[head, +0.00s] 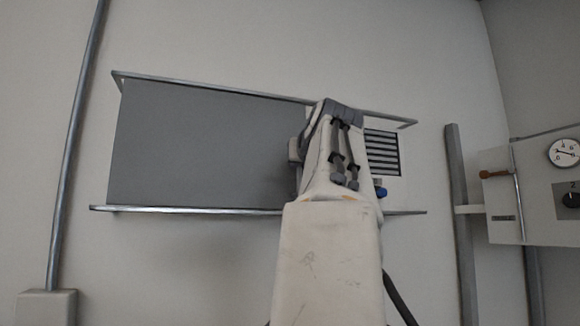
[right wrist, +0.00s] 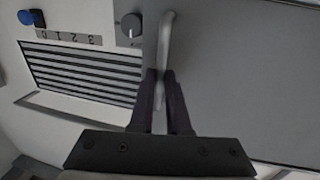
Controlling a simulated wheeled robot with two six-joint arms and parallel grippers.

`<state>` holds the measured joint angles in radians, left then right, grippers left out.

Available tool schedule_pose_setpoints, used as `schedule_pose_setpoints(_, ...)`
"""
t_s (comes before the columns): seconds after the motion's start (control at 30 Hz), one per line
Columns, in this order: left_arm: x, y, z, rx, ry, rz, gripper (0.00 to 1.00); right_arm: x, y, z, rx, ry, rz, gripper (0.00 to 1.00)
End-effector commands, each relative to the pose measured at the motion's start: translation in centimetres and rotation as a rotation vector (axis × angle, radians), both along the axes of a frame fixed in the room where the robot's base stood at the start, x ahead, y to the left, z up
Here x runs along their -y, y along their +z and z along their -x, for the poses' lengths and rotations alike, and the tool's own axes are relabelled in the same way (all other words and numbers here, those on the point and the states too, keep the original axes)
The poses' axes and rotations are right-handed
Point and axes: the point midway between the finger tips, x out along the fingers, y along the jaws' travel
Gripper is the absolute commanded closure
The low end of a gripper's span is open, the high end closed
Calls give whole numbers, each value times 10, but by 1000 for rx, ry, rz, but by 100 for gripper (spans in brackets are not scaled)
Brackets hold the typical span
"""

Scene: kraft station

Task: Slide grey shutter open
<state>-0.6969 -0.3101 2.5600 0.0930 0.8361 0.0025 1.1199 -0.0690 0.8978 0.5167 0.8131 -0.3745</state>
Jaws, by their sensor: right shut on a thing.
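The grey shutter (head: 205,145) is a flat panel between an upper and a lower metal rail on the wall. It covers the left and middle of the rail span in the head view. In the right wrist view the shutter (right wrist: 235,85) fills the right side, and its pale bar handle (right wrist: 166,45) stands near its edge. My right gripper (right wrist: 162,100) is shut on the handle. In the head view my right gripper (head: 325,125) hides the handle and the shutter's right edge. My left gripper is in neither view.
Right of the shutter a white panel shows with a dark slotted vent (head: 382,152) and a blue button (head: 381,192). A black knob (right wrist: 131,24) sits close to the handle. A box with a gauge (head: 564,152) is at far right. A vertical pipe (head: 75,140) runs left of the rails.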

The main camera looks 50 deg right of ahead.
Motion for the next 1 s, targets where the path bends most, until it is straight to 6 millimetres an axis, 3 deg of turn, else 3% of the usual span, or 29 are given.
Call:
schedule_pose_setpoints(0.4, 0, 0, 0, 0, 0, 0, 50, -1, 2, 2, 4, -7, 5, 100)
schedule_pose_setpoints(0.43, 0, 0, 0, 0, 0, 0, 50, -1, 2, 2, 4, -7, 5, 81)
schedule_pose_setpoints(0.5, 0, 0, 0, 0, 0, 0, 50, -1, 2, 2, 4, -7, 5, 56)
schedule_pose_setpoints(0.83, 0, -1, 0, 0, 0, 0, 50, -1, 1, 2, 2, -6, 3, 56)
schedule_pose_setpoints(1.0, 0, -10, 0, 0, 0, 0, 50, -13, -1, 15, 4, -9, 5, 56)
